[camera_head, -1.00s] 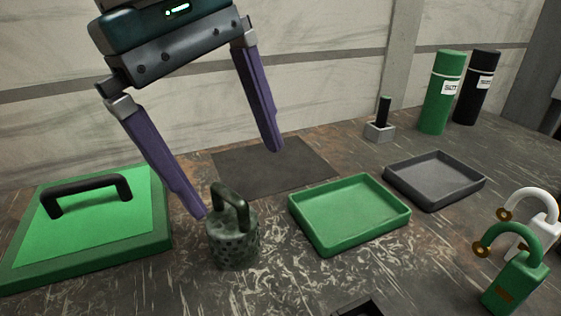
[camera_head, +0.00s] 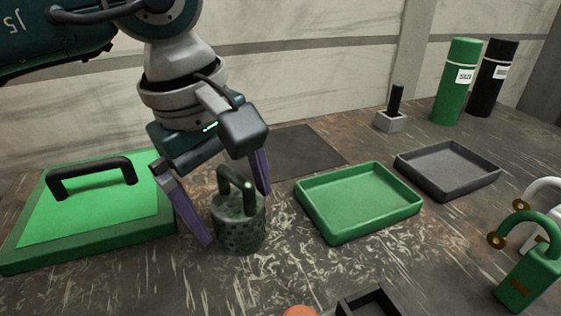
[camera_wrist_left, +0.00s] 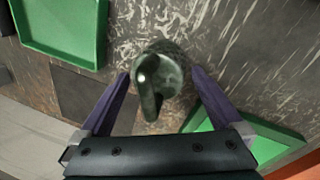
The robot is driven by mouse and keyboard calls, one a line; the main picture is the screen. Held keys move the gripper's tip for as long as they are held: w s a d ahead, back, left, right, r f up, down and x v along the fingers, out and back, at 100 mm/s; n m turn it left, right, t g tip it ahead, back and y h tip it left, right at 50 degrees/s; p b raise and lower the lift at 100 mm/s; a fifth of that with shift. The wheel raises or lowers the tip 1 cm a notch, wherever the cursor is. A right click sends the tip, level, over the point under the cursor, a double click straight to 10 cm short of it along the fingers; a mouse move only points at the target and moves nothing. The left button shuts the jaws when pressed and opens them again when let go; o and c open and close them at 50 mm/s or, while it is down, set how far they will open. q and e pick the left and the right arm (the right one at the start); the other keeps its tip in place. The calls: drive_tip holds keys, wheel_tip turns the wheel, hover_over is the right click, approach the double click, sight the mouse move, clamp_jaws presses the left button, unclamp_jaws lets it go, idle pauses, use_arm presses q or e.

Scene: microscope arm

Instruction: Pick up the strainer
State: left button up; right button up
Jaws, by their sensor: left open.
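The strainer (camera_head: 240,225) is a dark green perforated cylinder with an arched handle on top. It stands upright on the table, between the green lidded panel and the green tray. My left gripper (camera_head: 238,218) is open, with one purple finger on each side of the strainer. In the left wrist view the strainer (camera_wrist_left: 160,80) shows between and beyond the open fingertips, its handle toward the camera. I cannot tell whether either finger touches it. My right gripper is not in view.
A green panel with a black handle (camera_head: 75,215) lies left. A green tray (camera_head: 357,232) and a grey tray (camera_head: 450,190) lie right. A dark mat (camera_head: 300,155) is behind. Green (camera_head: 455,90) and black bottles (camera_head: 490,85) and a green padlock (camera_head: 525,275) stand farther right.

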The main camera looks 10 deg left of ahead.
use_arm(q)
drive_tip(key=shift+c, duration=0.2)
drive_tip(key=c, duration=1.4)
